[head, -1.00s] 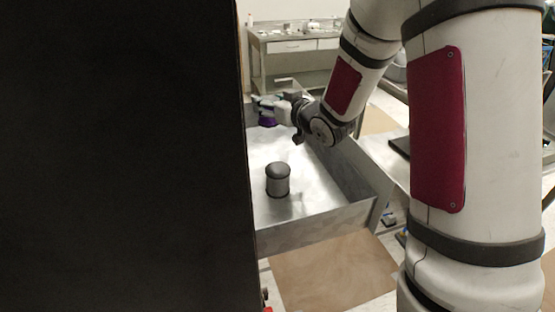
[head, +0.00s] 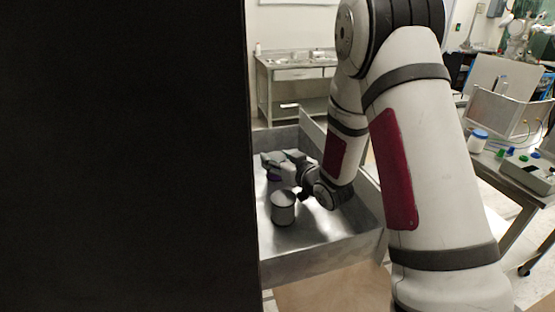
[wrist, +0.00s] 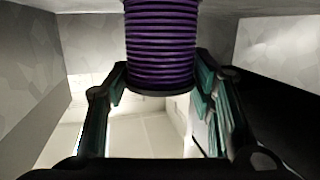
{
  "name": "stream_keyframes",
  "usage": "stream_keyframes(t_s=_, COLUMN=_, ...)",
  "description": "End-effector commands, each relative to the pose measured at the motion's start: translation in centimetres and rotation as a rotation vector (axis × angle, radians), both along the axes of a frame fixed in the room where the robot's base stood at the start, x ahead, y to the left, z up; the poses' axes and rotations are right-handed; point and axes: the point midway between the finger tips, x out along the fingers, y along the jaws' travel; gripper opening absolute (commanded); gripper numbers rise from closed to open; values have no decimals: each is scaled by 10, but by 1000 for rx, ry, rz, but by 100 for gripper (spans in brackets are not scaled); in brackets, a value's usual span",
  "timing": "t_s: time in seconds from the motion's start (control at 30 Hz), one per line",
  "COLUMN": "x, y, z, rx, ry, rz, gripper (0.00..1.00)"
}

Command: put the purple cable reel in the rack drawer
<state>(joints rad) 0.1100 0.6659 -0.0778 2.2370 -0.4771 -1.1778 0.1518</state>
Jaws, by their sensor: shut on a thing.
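The purple cable reel (wrist: 160,45) fills the top middle of the wrist view, with its dark end flange between the fingers. My gripper (wrist: 162,80) is shut on it. In the head view only a small purple patch of the reel (head: 273,176) shows, beneath my gripper (head: 270,165). The rack drawer (head: 325,272) is an open grey metal box. The gripper and reel are over or inside its far left part, within the walls as seen; whether the reel touches the floor cannot be told.
A grey cylindrical canister (head: 284,212) stands in the drawer, nearer the front than my gripper. A large black panel (head: 125,160) hides the left half of the head view. A workbench (head: 295,75) stands behind, and a cluttered table (head: 510,175) is at right.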

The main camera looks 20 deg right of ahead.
Motion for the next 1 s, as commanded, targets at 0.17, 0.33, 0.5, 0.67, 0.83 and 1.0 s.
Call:
stream_keyframes(t_s=0.17, x=0, y=0, z=-4, rx=0, ry=1, rz=0, gripper=56)
stream_keyframes(t_s=0.33, x=0, y=0, z=-3, rx=0, ry=0, rz=0, gripper=69)
stream_keyframes(t_s=0.5, x=0, y=0, z=-3, rx=1, ry=0, rz=0, gripper=69)
stream_keyframes(t_s=0.67, x=-6, y=-2, z=1, rx=0, ry=1, rz=-2, gripper=69)
stream_keyframes(t_s=0.83, x=-31, y=-10, z=6, rx=1, ry=2, rz=-2, gripper=69)
stream_keyframes(t_s=1.0, x=-55, y=-16, z=12, rx=-1, ry=1, rz=-2, gripper=69)
